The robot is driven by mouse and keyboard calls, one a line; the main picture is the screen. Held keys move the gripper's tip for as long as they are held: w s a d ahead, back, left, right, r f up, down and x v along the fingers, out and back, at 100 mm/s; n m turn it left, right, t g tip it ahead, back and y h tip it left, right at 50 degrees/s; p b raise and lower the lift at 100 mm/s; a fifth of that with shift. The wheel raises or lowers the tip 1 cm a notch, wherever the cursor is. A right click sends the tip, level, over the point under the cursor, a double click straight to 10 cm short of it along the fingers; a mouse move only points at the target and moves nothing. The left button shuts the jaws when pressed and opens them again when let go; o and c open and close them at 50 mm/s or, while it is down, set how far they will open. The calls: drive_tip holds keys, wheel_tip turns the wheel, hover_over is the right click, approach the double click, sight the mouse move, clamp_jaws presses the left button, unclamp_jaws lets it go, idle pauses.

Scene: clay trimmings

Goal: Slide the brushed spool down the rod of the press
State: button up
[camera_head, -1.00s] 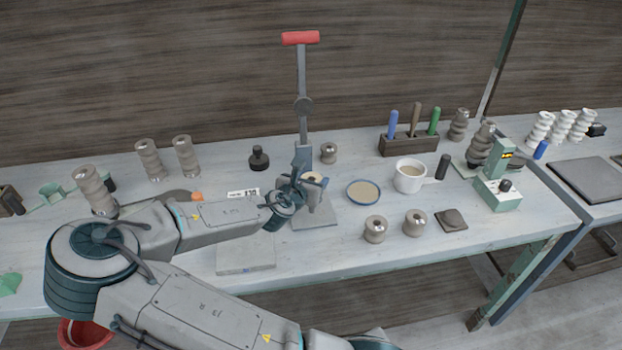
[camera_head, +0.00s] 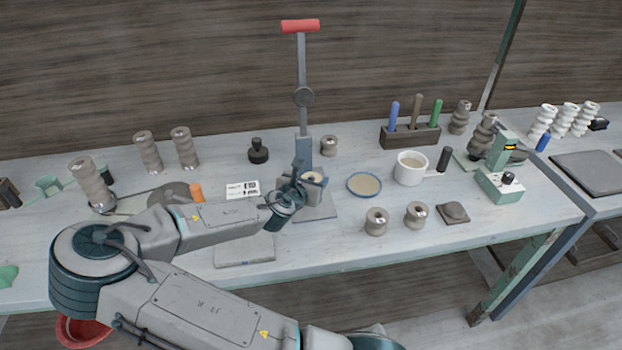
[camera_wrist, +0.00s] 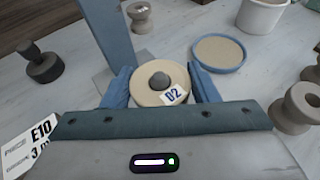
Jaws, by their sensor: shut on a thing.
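The press (camera_head: 303,130) stands upright on the table, with a red handle on top and a flat base plate (camera_head: 322,211). My gripper (camera_head: 311,186) is at the front of the press, above the base plate. It is shut on the spool (camera_head: 315,177), which has a pale top face. In the wrist view the spool (camera_wrist: 148,97) sits between my two blue fingers (camera_wrist: 161,88). A rounded grey rod end (camera_wrist: 157,81) shows in its centre, so the spool appears to be around the rod. The spool's underside and height above the base are hidden.
A blue-rimmed dish (camera_head: 364,185) and a white mug (camera_head: 410,168) stand to the right. Two small spools (camera_head: 376,222) stand at the front right, another (camera_head: 328,146) behind the press. A black knobbed weight (camera_head: 258,152) is at the back left. A slab (camera_head: 245,250) lies below my wrist.

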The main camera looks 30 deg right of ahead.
drive_tip(key=shift+f+b, duration=1.1)
drive_tip(key=shift+f, duration=0.65)
drive_tip(key=shift+f, duration=0.1)
drive_tip(key=o, duration=1.2)
drive_tip(key=v, duration=1.4)
